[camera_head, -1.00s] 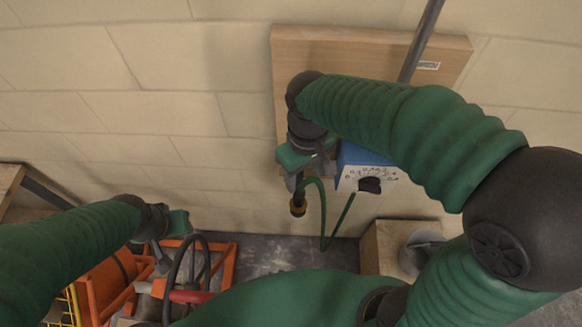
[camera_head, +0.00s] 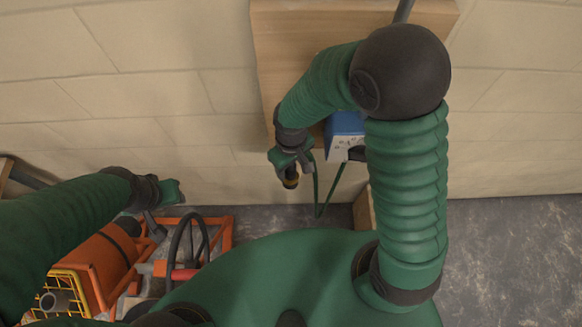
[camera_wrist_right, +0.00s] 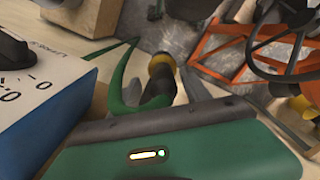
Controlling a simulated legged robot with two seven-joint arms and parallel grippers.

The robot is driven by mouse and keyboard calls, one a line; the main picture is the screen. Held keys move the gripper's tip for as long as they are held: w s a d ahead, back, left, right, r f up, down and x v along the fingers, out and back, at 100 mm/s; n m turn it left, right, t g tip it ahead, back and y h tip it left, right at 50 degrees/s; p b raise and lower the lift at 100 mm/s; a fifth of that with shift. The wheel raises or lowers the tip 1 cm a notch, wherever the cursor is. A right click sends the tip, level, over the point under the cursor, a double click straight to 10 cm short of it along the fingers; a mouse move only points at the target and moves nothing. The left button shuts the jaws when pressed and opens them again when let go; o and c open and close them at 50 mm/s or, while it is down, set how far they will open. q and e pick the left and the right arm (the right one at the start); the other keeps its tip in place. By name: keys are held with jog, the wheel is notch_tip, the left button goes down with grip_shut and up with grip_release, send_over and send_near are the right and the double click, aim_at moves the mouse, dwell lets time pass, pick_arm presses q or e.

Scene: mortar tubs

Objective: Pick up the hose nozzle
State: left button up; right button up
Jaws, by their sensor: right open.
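The hose nozzle (camera_head: 291,178) hangs against the wall below my right gripper in the head view, dark with a brass-coloured band. In the right wrist view the nozzle (camera_wrist_right: 162,68) points away from the gripper, with the green hose (camera_wrist_right: 130,92) looping beside it. My right gripper (camera_head: 291,168) is open, close around or beside the nozzle; the hose and gripper body hide whether both fingers straddle it. One dark finger (camera_wrist_right: 194,86) shows just right of the nozzle. My left gripper (camera_head: 162,210) is over the orange equipment, away from the nozzle; its jaw opening is unclear.
A blue control box (camera_head: 343,133) with a dial is on a wooden wall board (camera_head: 262,62), right beside my right gripper. An orange frame (camera_head: 226,232) with an orange drum (camera_head: 106,256) stands lower left. The floor (camera_head: 515,245) at right is clear.

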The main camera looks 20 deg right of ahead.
jog(key=shift+s+f, duration=0.25)
jog(key=shift+f, duration=0.25)
jog(key=shift+w+a, duration=0.1)
jog(key=shift+a, duration=0.2)
jog(key=shift+c, duration=0.7)
jog(key=shift+w+a, duration=0.1)
jog(key=c, duration=0.5)
jog(key=shift+d, duration=0.3)
grip_shut()
jog(key=shift+a+r, duration=0.1)
